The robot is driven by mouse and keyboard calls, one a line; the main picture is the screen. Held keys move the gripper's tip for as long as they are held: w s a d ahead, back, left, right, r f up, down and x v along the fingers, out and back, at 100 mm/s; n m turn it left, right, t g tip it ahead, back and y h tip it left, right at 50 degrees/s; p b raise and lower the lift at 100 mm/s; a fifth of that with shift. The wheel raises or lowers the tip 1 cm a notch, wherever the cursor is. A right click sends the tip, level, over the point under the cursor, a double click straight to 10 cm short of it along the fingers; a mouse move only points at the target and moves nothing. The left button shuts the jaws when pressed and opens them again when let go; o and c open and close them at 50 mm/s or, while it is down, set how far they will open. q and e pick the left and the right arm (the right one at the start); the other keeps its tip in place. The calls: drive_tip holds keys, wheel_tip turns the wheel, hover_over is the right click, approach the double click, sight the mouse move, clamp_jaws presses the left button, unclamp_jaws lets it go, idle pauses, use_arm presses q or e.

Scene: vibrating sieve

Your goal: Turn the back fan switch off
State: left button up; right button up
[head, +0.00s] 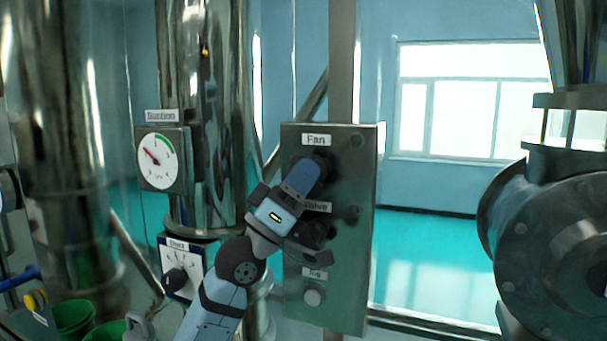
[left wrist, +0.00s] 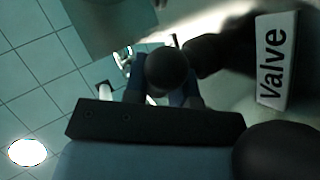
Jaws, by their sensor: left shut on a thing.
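A grey-green panel (head: 355,255) carries a Fan label (head: 316,140), a Valve label (head: 317,206) and a Jog label (head: 314,273). My left gripper (head: 316,168) reaches the panel just below the Fan label and covers most of the fan switch there. In the left wrist view, the dark round knob of the fan switch (left wrist: 167,70) sits between the two blue fingers, which are shut on it. The Valve label (left wrist: 276,60) also shows there, to the right. Which way the switch points cannot be told. My right gripper is not in view.
A dark valve handle (head: 318,232) lies close under my left gripper, and a round jog button (head: 313,295) sits lower. A suction gauge (head: 158,161) and a small dial box (head: 181,270) are to the left. A large metal housing (head: 555,245) stands at the right.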

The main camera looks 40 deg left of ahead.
use_arm(q)
drive_tip(key=o, duration=0.9)
drive_tip(key=shift+s+a+f+b, duration=0.1)
drive_tip(key=shift+s+f+b, duration=0.2)
drive_tip(key=shift+f, duration=0.15)
drive_tip(key=b+v, duration=0.5)
drive_tip(key=v, duration=0.7)
drive_tip(key=shift+s+a+f+b, duration=0.15)
drive_tip(key=shift+s+f+b, duration=0.05)
drive_tip(key=shift+s+b, duration=0.1)
